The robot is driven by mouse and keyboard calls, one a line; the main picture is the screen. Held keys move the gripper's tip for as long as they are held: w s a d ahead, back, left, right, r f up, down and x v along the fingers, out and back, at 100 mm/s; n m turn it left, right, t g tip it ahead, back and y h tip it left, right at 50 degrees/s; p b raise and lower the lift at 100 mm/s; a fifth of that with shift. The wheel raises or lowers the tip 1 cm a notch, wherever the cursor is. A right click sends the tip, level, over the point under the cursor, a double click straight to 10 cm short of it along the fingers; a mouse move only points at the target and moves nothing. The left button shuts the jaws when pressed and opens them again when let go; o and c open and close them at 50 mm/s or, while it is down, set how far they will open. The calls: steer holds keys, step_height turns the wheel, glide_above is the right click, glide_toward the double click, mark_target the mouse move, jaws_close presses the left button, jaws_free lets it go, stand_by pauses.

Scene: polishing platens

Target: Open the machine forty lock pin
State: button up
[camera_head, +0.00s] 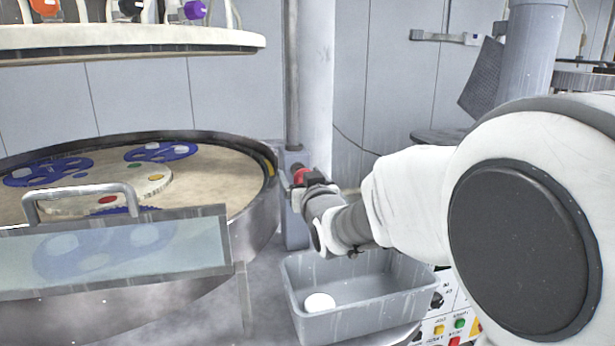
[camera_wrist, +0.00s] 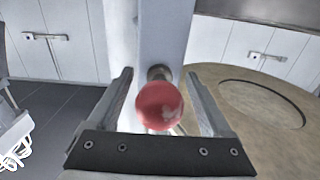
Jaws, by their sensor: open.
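The lock pin shows as a red ball knob (camera_wrist: 160,106) on a short metal stem, set on a grey upright post (camera_wrist: 165,40) in the wrist view. In the head view the red knob (camera_head: 300,174) shows beside the polishing machine's rim, partly covered by my gripper. My gripper (camera_wrist: 159,76) is open, with one finger on each side of the knob in the wrist view. A gap shows between the knob and each finger, and nothing is gripped. The body of the pin inside the post is hidden.
The round platen (camera_head: 225,172) with blue carriers lies left of my gripper, behind a clear guard (camera_head: 120,255) with a handle. A grey bin (camera_head: 375,315) holding a white round piece stands below my arm. A control panel with coloured buttons (camera_head: 458,325) is at lower right.

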jaws_close()
stand_by(0.3)
steer(key=shift+s+d+f+b, duration=0.15)
steer(key=shift+s+d+b, duration=0.05)
steer(key=shift+s+b, duration=0.25)
steer(key=b+v, duration=0.2)
steer(key=v, duration=0.1)
steer(key=shift+s+d, duration=0.1)
steer(key=shift+s, duration=0.5)
